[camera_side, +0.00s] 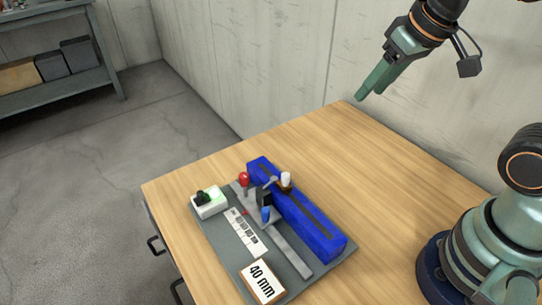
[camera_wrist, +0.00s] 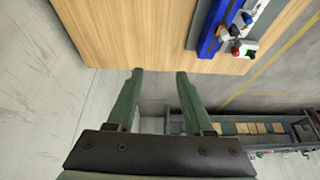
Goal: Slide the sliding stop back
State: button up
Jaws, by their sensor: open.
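A grey fixture plate (camera_side: 233,255) lies on the wooden table. It bears a long blue block (camera_side: 315,228) with a dark slot along its top. Near the block's middle-left, a small dark piece with a blue lower part (camera_side: 265,213) stands by a grey rail (camera_side: 290,251); it looks like the sliding stop, though the parts there are crowded. A red knob (camera_side: 244,179) and a white knob (camera_side: 286,179) are close by. My gripper (camera_side: 370,88) is open and empty, high above the table's back edge, well away from the fixture. Its two fingers also show apart in the wrist view (camera_wrist: 160,72).
A wall (camera_side: 270,60) stands behind the table. The table's far right is clear.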

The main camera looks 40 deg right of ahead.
jog(key=w+a+f+m+g, duration=0.1)
jog(key=w+a+f+g, duration=0.2)
jog(key=a, duration=0.6)
jog(key=m+g, duration=0.2)
send_over(285, 174)
jog(key=f, duration=0.2)
notch_tip(285, 174, down, 12)
jog(key=shift+s+r, duration=0.1)
jog(key=shift+r, duration=0.05)
grip_shut()
jog(key=shift+r, duration=0.1)
dwell(0.8)
